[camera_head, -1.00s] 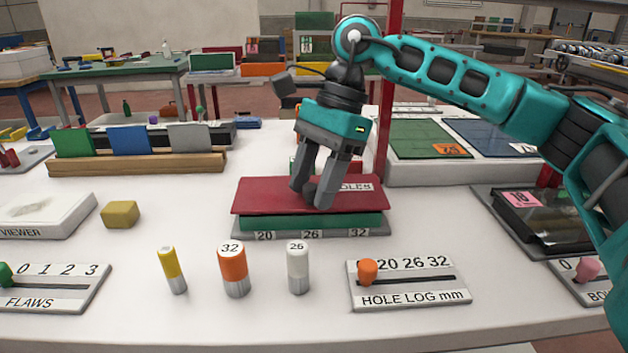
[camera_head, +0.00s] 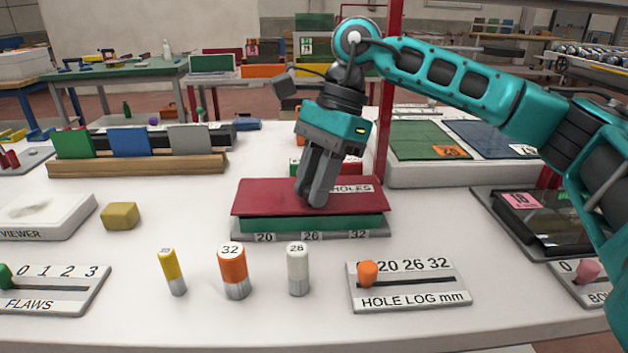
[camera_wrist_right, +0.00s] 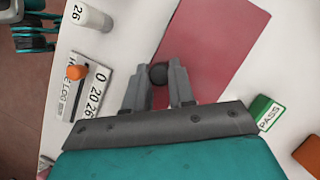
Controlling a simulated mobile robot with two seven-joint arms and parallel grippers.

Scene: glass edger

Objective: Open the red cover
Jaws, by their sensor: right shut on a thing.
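The red cover (camera_head: 265,197) lies flat over a green box (camera_head: 290,223) whose grey base shows the numbers 20, 26 and 32. The word HOLES shows on the cover's right side. My right gripper (camera_head: 312,202) points down at the middle of the cover. In the right wrist view its fingers (camera_wrist_right: 159,80) are shut on a dark round knob (camera_wrist_right: 158,73) on the red cover (camera_wrist_right: 215,50). The fingers hide the knob in the head view. My left gripper is in neither view.
A yellow plug (camera_head: 171,272), an orange plug (camera_head: 233,272) and a white plug (camera_head: 298,270) stand in front of the box. The HOLE LOG slider (camera_head: 420,298) lies front right. A red post (camera_head: 384,120) rises behind the cover.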

